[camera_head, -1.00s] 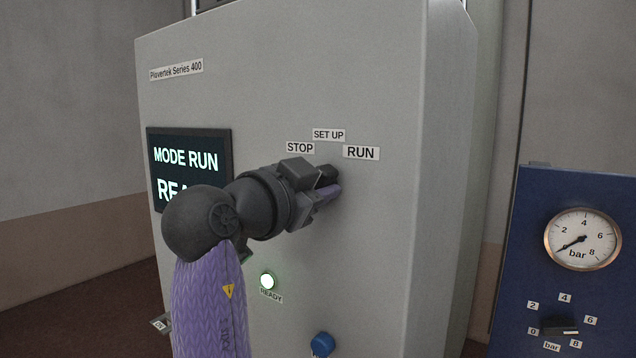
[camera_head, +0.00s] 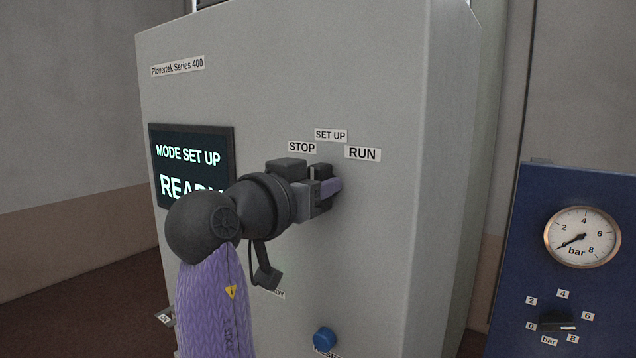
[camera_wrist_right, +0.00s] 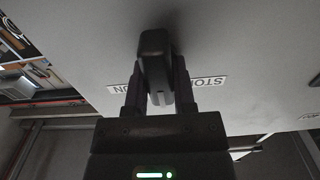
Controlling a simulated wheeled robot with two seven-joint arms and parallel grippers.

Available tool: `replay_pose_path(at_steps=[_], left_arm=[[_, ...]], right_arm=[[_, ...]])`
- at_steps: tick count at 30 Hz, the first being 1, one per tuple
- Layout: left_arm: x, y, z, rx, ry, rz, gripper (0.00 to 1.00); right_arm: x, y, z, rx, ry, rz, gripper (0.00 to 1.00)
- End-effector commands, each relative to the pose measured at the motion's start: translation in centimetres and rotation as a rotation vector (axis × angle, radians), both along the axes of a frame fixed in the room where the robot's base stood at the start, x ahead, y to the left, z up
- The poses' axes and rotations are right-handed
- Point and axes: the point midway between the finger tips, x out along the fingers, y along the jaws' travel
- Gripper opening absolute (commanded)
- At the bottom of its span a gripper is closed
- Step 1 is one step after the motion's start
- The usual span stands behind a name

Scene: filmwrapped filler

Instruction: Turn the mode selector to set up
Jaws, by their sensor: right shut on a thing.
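The mode selector (camera_head: 321,170) is a dark knob on the grey cabinet front, below the labels STOP (camera_head: 302,147), SET UP (camera_head: 331,135) and RUN (camera_head: 362,153). My right gripper (camera_head: 325,188) is shut on the knob, with its fingers on either side. In the right wrist view the dark knob (camera_wrist_right: 154,58) stands between the two fingers (camera_wrist_right: 156,92). The gripper hides much of the knob in the head view. The display (camera_head: 191,165) reads MODE SET UP, with READY partly covered by my wrist. My left gripper is not in view.
The grey cabinet (camera_head: 385,240) fills the middle. A blue button (camera_head: 324,338) sits low on its front. A blue panel with a pressure gauge (camera_head: 582,237) and a black knob (camera_head: 556,321) stands at the right, apart from my arm.

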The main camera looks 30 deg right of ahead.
Motion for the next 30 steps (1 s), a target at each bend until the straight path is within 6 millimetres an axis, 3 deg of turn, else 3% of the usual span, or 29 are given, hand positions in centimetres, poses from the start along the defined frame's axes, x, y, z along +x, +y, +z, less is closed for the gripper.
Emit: replay_pose_path(at_steps=[11, 12, 16, 25, 30], left_arm=[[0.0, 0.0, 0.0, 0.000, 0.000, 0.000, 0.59], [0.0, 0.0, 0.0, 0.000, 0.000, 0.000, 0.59], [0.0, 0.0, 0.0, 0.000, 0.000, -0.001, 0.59], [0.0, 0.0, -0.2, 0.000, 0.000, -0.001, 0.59], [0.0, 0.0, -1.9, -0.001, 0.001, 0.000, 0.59]], right_arm=[[0.0, 0.0, 0.1, -0.002, 0.000, 0.001, 0.00], [0.0, 0.0, 0.1, -0.002, 0.000, 0.001, 0.41], [0.0, 0.0, 0.1, -0.002, 0.000, 0.001, 0.68], [-0.1, 0.3, 0.0, -0.001, 0.001, 0.001, 0.68], [-1.4, 3.6, -0.4, -0.003, 0.000, 0.004, 0.68]])
